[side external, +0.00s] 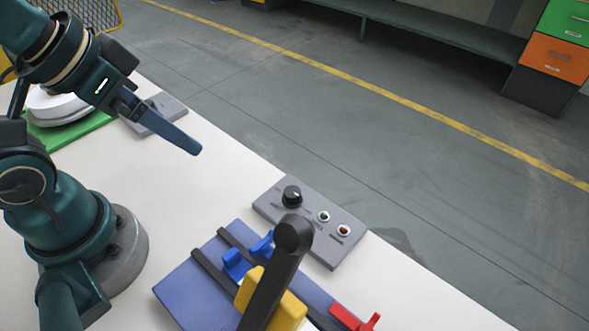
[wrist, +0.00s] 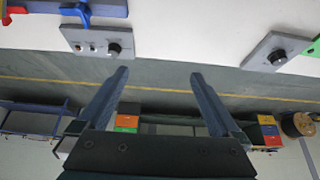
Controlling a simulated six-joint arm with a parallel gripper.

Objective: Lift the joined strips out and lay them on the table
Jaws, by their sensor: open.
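My gripper (side external: 172,132) is open and empty, raised above the table (side external: 200,195) at the upper left of the side view. Its two fingers stand wide apart in the wrist view (wrist: 159,73). The blue fixture (side external: 185,286) lies on the table at the bottom of the side view, well away from my gripper. It carries a blue clamp (side external: 236,264), a yellow block (side external: 291,309), a black lever (side external: 275,275) and a red clamp (side external: 360,320). The wrist view shows only an edge of the fixture (wrist: 108,8). I cannot make out the joined strips; the lever and block hide part of the fixture.
A grey control panel (side external: 310,228) with a knob and two buttons sits beyond the fixture. Another grey panel (side external: 158,120) lies beneath my gripper, beside a green board (side external: 75,134) with white round items (side external: 58,108). The table between the panels is clear.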

